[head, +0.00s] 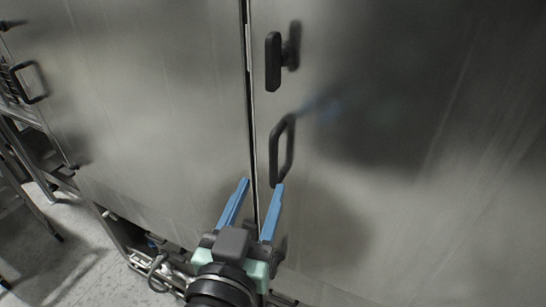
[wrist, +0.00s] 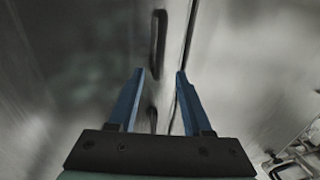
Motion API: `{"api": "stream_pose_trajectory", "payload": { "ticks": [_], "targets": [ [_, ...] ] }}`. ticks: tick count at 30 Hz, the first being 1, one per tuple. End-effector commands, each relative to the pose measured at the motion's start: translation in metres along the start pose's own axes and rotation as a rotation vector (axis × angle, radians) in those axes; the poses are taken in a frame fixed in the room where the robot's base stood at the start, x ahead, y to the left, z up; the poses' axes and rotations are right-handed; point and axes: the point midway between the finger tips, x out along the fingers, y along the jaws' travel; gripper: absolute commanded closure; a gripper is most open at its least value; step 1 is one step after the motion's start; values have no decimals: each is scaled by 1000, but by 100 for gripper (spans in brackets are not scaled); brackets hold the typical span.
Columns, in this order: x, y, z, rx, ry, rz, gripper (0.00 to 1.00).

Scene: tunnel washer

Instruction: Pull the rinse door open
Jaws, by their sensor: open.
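Two brushed steel panels meet at a narrow vertical gap in the head view. The right-hand door panel (head: 390,200) carries a black loop handle (head: 290,148) close to the gap, standing upright. No label shows which panel is the rinse door. My gripper (head: 261,184) is open with nothing between its blue fingers. Its fingertips appear just below and left of the handle in the head view. In the wrist view a dark upright bar (wrist: 158,42), apparently the handle, shows beyond the fingertips (wrist: 161,72). I cannot tell the exact distance to it.
A black latch knob (head: 274,62) sits above the handle. The left panel (head: 150,110) has another black handle (head: 31,82) at its far side. Metal frame legs and pale floor (head: 65,255) show at lower left. A frame (wrist: 298,155) shows in the wrist view.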

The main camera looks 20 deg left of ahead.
Motion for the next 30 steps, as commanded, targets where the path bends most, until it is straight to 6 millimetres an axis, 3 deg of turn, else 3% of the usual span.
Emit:
{"api": "stream_pose_trajectory", "payload": {
  "ticks": [1,9,15,29,30],
  "targets": [
    [11,1,-8,0,0,3,50],
    [59,1,-7,0,-1,3,50],
    [82,1,-5,1,1,2,50],
    [91,1,-3,1,1,2,50],
    [91,1,-3,1,1,2,58]
  ]
}}
